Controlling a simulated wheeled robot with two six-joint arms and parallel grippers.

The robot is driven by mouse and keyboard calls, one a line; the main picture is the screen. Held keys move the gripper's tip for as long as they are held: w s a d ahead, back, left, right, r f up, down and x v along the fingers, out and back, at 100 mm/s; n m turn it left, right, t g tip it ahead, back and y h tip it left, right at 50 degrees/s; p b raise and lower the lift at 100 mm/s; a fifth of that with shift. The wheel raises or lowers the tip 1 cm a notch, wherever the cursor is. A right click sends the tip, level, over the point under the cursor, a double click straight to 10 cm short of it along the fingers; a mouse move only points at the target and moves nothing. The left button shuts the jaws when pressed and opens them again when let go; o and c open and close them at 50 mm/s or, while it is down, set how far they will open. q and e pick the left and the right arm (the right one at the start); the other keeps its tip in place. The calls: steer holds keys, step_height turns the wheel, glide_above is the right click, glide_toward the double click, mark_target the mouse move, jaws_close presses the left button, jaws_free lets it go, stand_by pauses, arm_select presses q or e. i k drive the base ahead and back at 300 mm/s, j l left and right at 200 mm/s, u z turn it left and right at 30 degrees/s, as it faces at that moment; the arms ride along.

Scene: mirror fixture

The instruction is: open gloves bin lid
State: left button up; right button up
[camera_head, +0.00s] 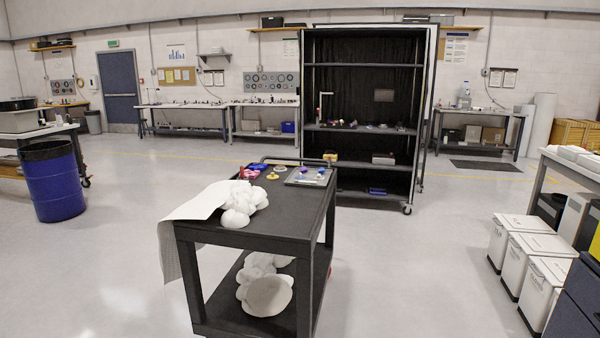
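Three white bins stand in a row on the floor at the right: a far bin (501,252), a middle bin (519,270) and a near bin (538,302). Their flat white lids look shut: the far lid (524,224), the middle lid (541,244) and the near lid (556,270). The small dark lettering on the lids is too small to read, so I cannot tell which bin is for gloves. Neither of my grippers is in view.
A black cart (255,238) with white bundles stands in the middle. A workbench (577,176) stands behind the bins, and a dark blue cabinet (574,305) is close at the lower right. The floor (420,270) between cart and bins is clear.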

mark_target(555, 270)
steer(key=z, duration=1.75)
steer(key=i+j+z, duration=0.35)
steer(key=z, duration=0.15)
steer(key=i+j+z, duration=0.25)
steer(key=j+z, duration=0.25)
steer(key=i+j+z, duration=0.1)
steer(key=j, duration=0.35)
steer(key=i+j, duration=0.2)
steer(key=j, duration=0.3)
steer(key=i+j+z, duration=0.15)
steer(key=j, duration=0.8)
steer(key=i+j+z, duration=0.15)
steer(key=j, duration=0.35)
steer(key=i+j, duration=0.1)
steer(key=j, duration=0.4)
steer(key=z, duration=0.05)
